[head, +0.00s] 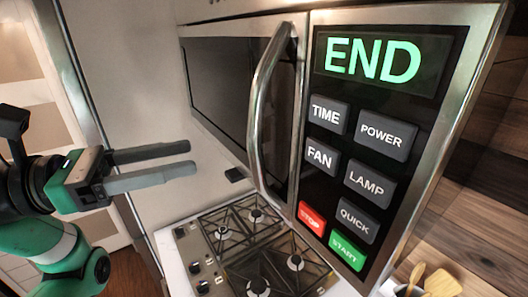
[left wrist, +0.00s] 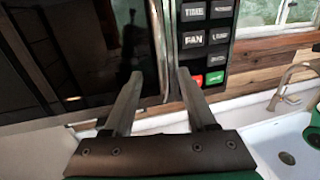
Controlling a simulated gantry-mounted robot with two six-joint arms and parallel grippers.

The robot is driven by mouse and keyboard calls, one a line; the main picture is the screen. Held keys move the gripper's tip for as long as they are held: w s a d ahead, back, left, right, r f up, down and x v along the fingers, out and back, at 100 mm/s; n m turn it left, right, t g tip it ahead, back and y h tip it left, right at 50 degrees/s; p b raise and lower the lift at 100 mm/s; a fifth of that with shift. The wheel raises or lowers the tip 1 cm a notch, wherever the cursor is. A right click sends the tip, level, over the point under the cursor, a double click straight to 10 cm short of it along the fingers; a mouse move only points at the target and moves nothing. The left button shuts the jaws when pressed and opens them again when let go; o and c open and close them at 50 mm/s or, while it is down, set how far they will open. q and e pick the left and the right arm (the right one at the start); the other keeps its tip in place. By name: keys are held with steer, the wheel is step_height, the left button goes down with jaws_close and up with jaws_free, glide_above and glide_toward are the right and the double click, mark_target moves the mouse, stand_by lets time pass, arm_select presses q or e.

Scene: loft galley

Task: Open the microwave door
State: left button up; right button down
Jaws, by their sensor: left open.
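The microwave (head: 385,120) hangs over the stove, with its display reading END. Its door (head: 215,75) has dark glass and appears closed. The curved metal door handle (head: 258,110) stands upright at the door's right side. My left gripper (head: 193,158) is open and empty, to the left of the handle and apart from it in the head view. In the left wrist view the handle (left wrist: 160,45) appears between the two open fingers (left wrist: 159,75), beyond their tips. The control panel (left wrist: 206,40) is to its right. My right gripper is not in view.
A gas stove (head: 250,250) with metal grates lies below the microwave. A utensil holder with wooden spoons (head: 440,283) stands at lower right. The left wrist view shows a sink (left wrist: 285,145) and faucet (left wrist: 295,80) at right.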

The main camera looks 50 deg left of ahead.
mark_target(253, 148)
arm_select(q)
steer(key=p+x, duration=0.1)
steer(key=x, duration=1)
steer(key=shift+w+d, duration=0.15)
jaws_close()
stand_by(0.9)
